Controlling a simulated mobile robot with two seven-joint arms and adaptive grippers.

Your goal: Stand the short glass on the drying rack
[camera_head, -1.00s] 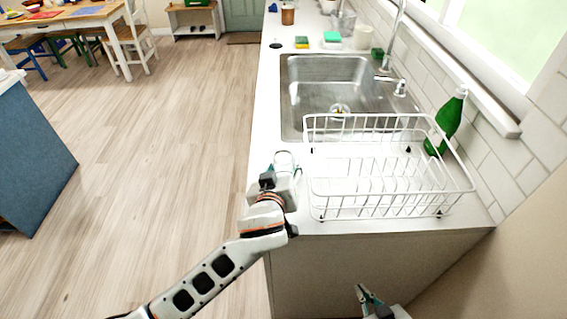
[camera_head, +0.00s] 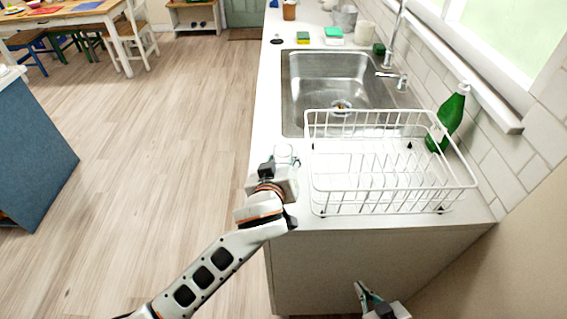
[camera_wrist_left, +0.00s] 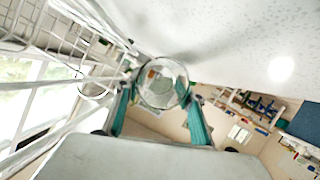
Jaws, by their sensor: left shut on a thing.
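The short glass (camera_head: 283,152) is clear and see-through. It shows just beyond my left gripper (camera_head: 283,162), at the left side of the drying rack. In the left wrist view the glass (camera_wrist_left: 163,84) sits between the two teal fingertips of my left gripper (camera_wrist_left: 162,98), which is shut on it. The white wire drying rack (camera_head: 340,184) stands on the counter, right of the glass; its wires also show at the left of the wrist view (camera_wrist_left: 98,22). My right gripper (camera_head: 367,297) is low in front of the counter, small and partly seen; its opening is unclear.
The steel sink (camera_head: 292,95) lies behind the rack. A green bottle (camera_head: 449,115) stands at the rack's right, by the tiled wall. Sponges (camera_head: 333,34) and cups are at the far counter. The rack's visible floor looks empty. Open floor lies left.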

